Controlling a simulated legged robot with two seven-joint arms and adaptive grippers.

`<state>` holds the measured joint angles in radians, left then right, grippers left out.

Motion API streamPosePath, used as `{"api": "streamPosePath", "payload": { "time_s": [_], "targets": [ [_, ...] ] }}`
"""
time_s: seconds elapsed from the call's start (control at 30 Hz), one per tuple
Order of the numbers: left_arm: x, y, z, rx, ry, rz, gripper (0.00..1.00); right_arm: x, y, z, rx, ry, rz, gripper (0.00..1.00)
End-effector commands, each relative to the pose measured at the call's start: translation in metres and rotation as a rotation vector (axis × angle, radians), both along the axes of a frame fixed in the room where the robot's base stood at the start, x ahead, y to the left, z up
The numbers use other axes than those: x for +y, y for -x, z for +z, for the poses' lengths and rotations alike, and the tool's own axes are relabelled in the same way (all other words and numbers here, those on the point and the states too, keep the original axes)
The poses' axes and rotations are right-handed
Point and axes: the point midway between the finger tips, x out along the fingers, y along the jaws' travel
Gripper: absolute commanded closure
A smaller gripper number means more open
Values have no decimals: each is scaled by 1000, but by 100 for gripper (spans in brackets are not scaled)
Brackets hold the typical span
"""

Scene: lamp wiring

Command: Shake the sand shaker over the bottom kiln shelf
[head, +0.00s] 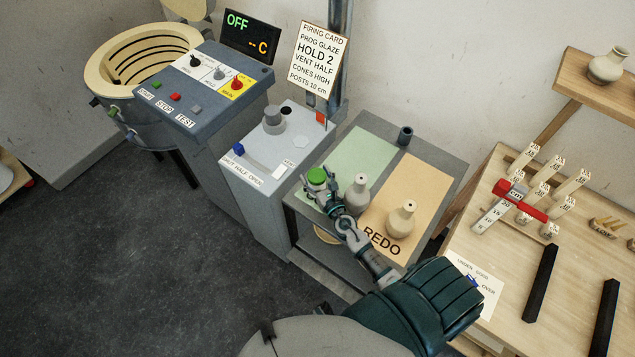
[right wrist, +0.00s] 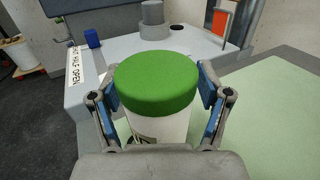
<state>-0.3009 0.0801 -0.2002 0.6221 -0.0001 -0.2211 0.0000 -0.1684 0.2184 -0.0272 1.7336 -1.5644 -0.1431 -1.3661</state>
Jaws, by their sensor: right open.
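The sand shaker (head: 317,176), a white container with a green lid, stands on the green left half of the grey table. It also shows in the right wrist view (right wrist: 160,83). My right gripper (head: 322,191) is open, with one finger on each side of the shaker just below lid level. Slim gaps seem to show between the fingers and the lid; contact lower down is hidden. The kiln (head: 122,60) stands open at the upper left, with dark grooves around its inner wall. Its bottom shelf cannot be made out. My left gripper is not in view.
A grey vent box (head: 268,150) and the kiln control panel (head: 207,85) lie between the table and the kiln. A wooden bench (head: 520,260) with cones is at right.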

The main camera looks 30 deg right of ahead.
Motion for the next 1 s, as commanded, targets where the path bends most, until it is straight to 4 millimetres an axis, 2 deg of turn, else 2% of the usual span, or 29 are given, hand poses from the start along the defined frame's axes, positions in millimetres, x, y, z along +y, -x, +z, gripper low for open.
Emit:
{"api": "streamPosePath", "payload": {
  "time_s": [0.1, 0.33, 0.37, 0.5, 0.6, 1.0],
  "targets": [
    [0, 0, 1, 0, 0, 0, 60, -1, -11, 0, 1, 0, 0, 24],
    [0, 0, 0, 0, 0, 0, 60, -1, -12, -1, 1, -1, 0, 24],
    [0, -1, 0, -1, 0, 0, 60, -1, -12, -1, 1, -1, 0, 29],
    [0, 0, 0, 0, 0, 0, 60, -1, -12, -1, 1, -1, 0, 64],
    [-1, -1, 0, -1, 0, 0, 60, -1, -12, -1, 1, 0, 0, 85],
    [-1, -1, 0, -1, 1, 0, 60, -1, -11, -2, 3, 0, 0, 89]
  ]
}}
